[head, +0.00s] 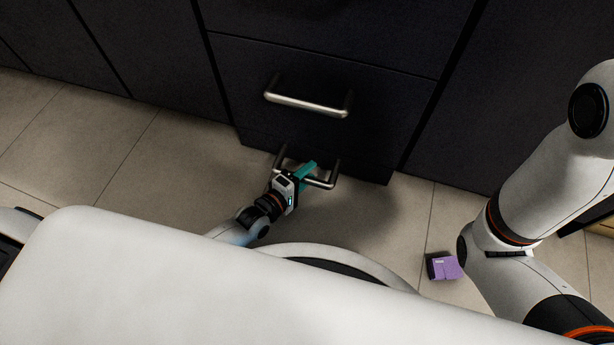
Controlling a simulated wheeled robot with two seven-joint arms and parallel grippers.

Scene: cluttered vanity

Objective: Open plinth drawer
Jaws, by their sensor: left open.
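The plinth drawer (257,141) is the low dark front at the bottom of the cabinet, close to the floor. Its metal bar handle (322,184) sticks out over the tiles. My left gripper (306,172) is at this handle, with teal fingers near the bar's middle. The jaws are open, and I cannot tell whether the bar lies between the fingers. The gripper body hides part of the handle's left side. My right arm shows at the right, but its gripper is out of view.
A larger drawer (330,70) with a bar handle (308,104) is just above. A small purple box (443,266) lies on the tiled floor (130,170) at the right, near my right arm. Floor to the left is clear. A wooden item (601,226) shows at the right edge.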

